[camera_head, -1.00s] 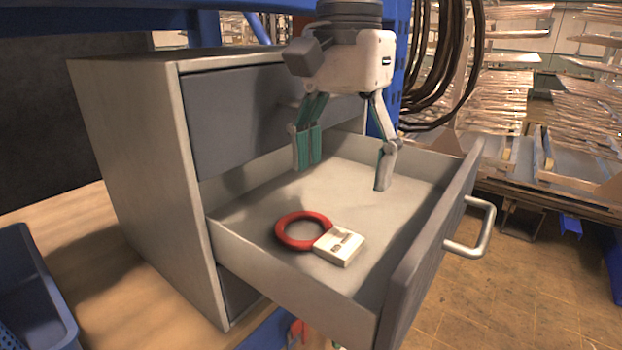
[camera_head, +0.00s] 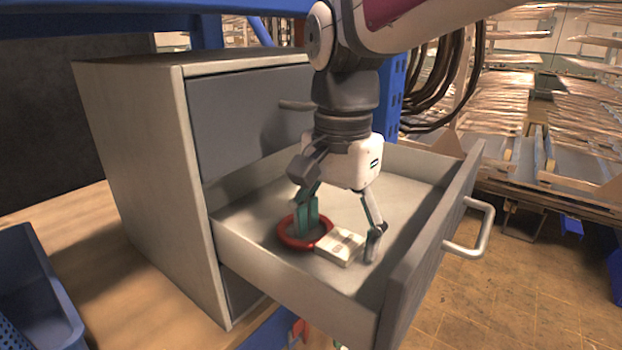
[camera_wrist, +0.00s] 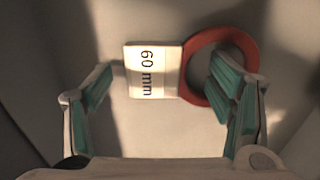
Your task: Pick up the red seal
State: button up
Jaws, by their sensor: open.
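The red seal (camera_head: 285,238) is a ring lying flat in the open drawer, with a white tag beside it (camera_head: 341,246). In the wrist view the seal (camera_wrist: 187,85) is at the upper right, and the tag (camera_wrist: 152,70) reads "60 mm". My gripper (camera_head: 338,240) is open and low in the drawer. One finger is over the ring's opening and hides part of the seal. The other finger is beyond the tag's far end. The tag and the ring's near side lie between the fingers. I cannot tell whether a finger touches the seal.
The open drawer (camera_head: 270,262) has low walls around my gripper and a front panel with a handle (camera_head: 482,232) at the right. The grey cabinet (camera_head: 135,170) stands behind and left. A blue bin (camera_head: 40,290) is at the lower left.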

aim_at(342, 234)
jog(key=c, duration=1.2)
jog(key=shift+r, duration=0.1)
jog(key=shift+w+d+r, duration=0.1)
jog(key=shift+w+r, duration=0.15)
jog(key=shift+r, duration=0.2)
jog(key=r, duration=0.4)
jog(key=r+b, duration=0.1)
jog(key=r, duration=0.1)
jog(key=shift+w+d, duration=0.3)
jog(key=shift+w, duration=0.05)
jog(key=w+d+b, duration=0.2)
jog(key=w+d, duration=0.9)
jog(key=w, duration=0.3)
jog(key=shift+w+d, duration=0.25)
jog(key=shift+w, duration=0.1)
